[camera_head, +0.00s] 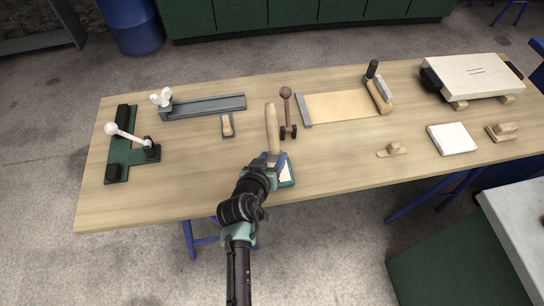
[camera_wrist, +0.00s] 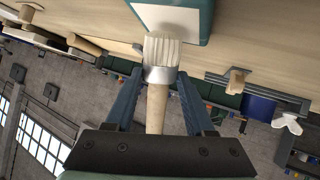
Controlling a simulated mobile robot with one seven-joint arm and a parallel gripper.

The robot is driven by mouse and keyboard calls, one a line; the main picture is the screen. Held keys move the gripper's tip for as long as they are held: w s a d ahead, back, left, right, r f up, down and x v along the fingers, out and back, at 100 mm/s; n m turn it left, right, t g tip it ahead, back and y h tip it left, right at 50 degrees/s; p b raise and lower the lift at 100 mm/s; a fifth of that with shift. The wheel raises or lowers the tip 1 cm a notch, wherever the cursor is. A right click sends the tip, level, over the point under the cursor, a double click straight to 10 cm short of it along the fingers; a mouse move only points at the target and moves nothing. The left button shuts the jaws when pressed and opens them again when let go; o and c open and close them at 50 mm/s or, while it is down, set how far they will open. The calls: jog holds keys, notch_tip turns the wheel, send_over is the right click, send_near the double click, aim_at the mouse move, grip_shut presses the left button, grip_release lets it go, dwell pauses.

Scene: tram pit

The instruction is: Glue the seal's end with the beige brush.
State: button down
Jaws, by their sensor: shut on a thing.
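My gripper (camera_head: 272,163) is shut on the beige brush (camera_head: 271,128), whose long handle stands up from the jaws in the head view. In the wrist view the brush (camera_wrist: 162,60) shows pale bristles, a metal band and a beige handle between the blue fingers of my gripper (camera_wrist: 160,90). The bristles are beside a teal tray (camera_wrist: 206,20) with a white surface inside. In the head view the tray (camera_head: 291,182) is partly hidden by my gripper; I cannot tell if the bristles touch it. A grey channel (camera_head: 210,106) lies behind left; I cannot clearly make out the seal.
A green fixture (camera_head: 118,160) with a white-knobbed lever is at left. A small wood-topped block (camera_head: 228,126) and a brown-knobbed tool (camera_head: 287,110) stand near my gripper. A tan sheet (camera_head: 340,106), hammer (camera_head: 378,90), white pad (camera_head: 452,139) and raised board (camera_head: 470,75) are right.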

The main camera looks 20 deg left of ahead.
jog(key=shift+r+p, duration=2.7)
jog(key=shift+r, duration=0.75)
jog(key=shift+f, duration=0.1)
